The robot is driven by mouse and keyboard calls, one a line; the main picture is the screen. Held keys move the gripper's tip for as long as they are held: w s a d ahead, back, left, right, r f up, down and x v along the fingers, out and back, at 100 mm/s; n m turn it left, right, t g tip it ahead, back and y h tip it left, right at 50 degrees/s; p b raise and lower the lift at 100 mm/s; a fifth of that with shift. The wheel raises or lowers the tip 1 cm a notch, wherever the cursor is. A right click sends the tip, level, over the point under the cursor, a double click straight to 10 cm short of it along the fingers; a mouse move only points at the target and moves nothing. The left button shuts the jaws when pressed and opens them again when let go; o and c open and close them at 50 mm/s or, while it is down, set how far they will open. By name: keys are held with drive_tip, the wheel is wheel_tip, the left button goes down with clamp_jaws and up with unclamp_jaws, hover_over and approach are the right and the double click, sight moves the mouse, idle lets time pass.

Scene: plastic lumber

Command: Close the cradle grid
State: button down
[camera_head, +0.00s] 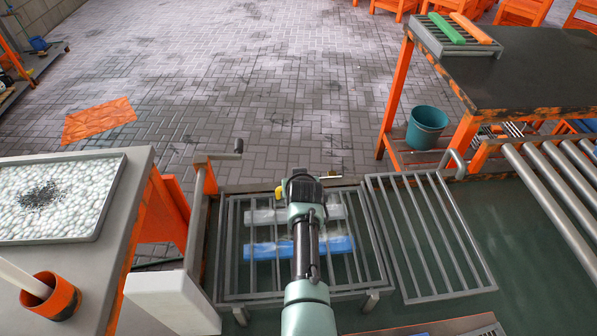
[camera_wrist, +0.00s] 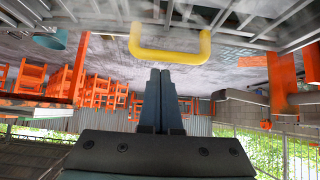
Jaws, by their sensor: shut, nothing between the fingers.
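The grey barred cradle (camera_head: 222,262) stands in front of me in the head view. A whitish plank (camera_head: 264,216) and a blue plank (camera_head: 262,250) lie across it, partly hidden by my arm. A barred grey grid (camera_head: 485,289) lies spread out to the right of the cradle, along its right side. My gripper (camera_head: 301,178) is over the cradle's far edge, with its fingertips hard to see there. In the wrist view its fingers (camera_wrist: 164,82) are shut and empty. A yellow handle (camera_wrist: 170,56) on grey bars shows just beyond the fingertips, apparently not gripped.
A dark table (camera_head: 530,75) with a rack of green and orange planks stands at the far right. A teal bucket (camera_head: 427,127) sits on its lower shelf. A roller conveyor (camera_head: 550,200) is right. A bench with a pebble tray (camera_head: 112,190) is left.

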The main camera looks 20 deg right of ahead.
drive_tip(key=r+p, duration=0.2)
drive_tip(key=r, duration=0.2)
drive_tip(key=shift+w+r+p, duration=0.2)
drive_tip(key=shift+p, duration=0.2)
drive_tip(key=w+r+p+v, duration=0.1)
drive_tip(key=p+v, duration=0.1)
drive_tip(key=v, duration=0.6)
drive_tip(key=shift+s+r, duration=0.15)
drive_tip(key=shift+r, duration=0.4)
